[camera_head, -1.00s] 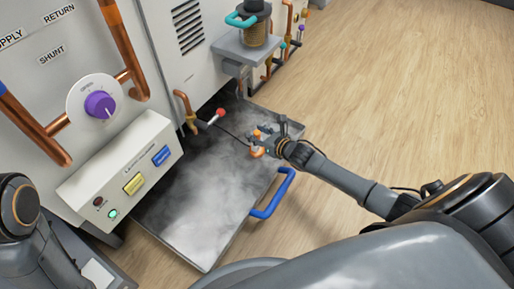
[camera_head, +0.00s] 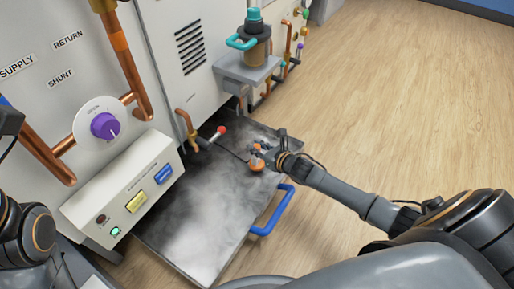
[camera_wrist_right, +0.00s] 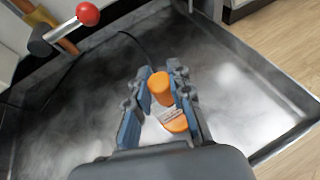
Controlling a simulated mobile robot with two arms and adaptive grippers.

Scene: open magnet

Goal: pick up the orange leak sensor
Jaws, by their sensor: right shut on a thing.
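The orange leak sensor (camera_wrist_right: 161,88) has an orange body with a pale label band and shows between the blue-padded fingers of my right gripper (camera_wrist_right: 160,105) in the right wrist view. The right gripper is shut on it, over the grey metal tray. In the head view the sensor (camera_head: 257,163) is small and partly hidden by the right gripper (camera_head: 265,155). A thin black cable runs from near the sensor toward the pipe valve. I cannot tell whether the sensor touches the tray floor. In the head view, parts of my left arm show at the left edge, but its fingers do not show clearly.
The misty tray (camera_head: 180,245) has raised rims and a blue handle (camera_head: 272,212) on its front side. A red-tipped valve lever (camera_head: 221,130) stands close to the right gripper. The cabinet with a purple knob (camera_head: 104,125) is at left. Open wooden floor lies to the right.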

